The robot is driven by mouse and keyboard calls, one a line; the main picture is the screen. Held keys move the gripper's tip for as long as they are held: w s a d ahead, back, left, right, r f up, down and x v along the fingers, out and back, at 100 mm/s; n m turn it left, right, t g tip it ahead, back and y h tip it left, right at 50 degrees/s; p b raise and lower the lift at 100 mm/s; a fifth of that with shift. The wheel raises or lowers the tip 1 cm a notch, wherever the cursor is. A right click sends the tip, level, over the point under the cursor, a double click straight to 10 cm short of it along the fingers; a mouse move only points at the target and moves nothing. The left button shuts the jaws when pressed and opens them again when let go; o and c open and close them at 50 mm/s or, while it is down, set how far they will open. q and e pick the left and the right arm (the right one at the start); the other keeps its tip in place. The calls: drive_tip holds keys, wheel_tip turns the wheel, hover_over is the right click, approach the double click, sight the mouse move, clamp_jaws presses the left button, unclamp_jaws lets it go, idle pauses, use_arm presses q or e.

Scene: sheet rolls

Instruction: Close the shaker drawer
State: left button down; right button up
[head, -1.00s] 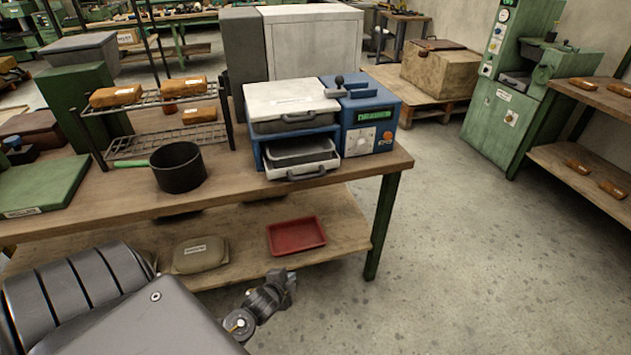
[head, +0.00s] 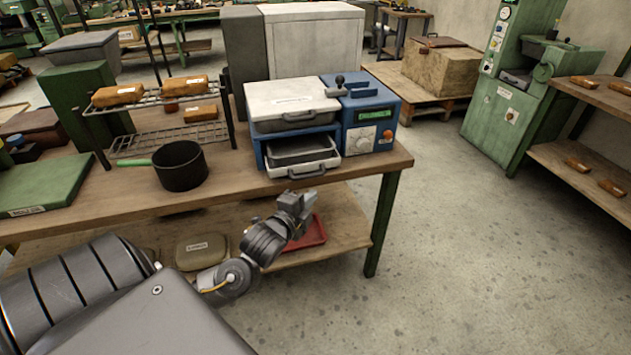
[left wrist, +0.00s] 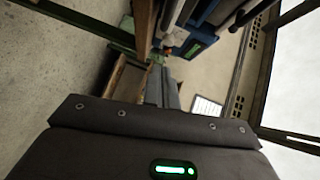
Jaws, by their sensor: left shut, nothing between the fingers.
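The blue shaker (head: 367,112) stands on the workbench with a white lid on its left part. Its drawer (head: 318,166), white-fronted with a grey handle and a dark tray (head: 300,150) inside, sticks out toward me below the lid. My left gripper (head: 299,200) is shut and empty, below and in front of the drawer, apart from it. The blue side of what looks like the shaker (left wrist: 200,42) shows at the top of the left wrist view; the drawer cannot be made out there. My right gripper is not in view.
A black pot (head: 180,168) with a green handle and a wire rack (head: 165,97) stand left of the shaker. The workbench (head: 375,165) edge lies just above my left gripper. A red tray (head: 317,235) is on the lower shelf behind my arm. Open floor lies right.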

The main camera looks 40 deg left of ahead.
use_arm(q)
approach(323, 175)
drive_tip(key=w+d, duration=0.2)
drive_tip(key=w, duration=0.1)
drive_tip(key=shift+w+a+f+p, duration=0.1)
drive_tip(key=shift+w+a+p, duration=0.05)
drive_tip(key=shift+w+a, duration=0.4)
drive_tip(key=shift+w+a+f+p, duration=0.15)
drive_tip(key=shift+w+a, duration=0.35)
drive_tip(key=shift+a, duration=0.2)
drive_tip(key=shift+w+a+f, duration=0.15)
drive_tip(key=shift+w+a, duration=0.1)
drive_tip(key=shift+a, duration=0.05)
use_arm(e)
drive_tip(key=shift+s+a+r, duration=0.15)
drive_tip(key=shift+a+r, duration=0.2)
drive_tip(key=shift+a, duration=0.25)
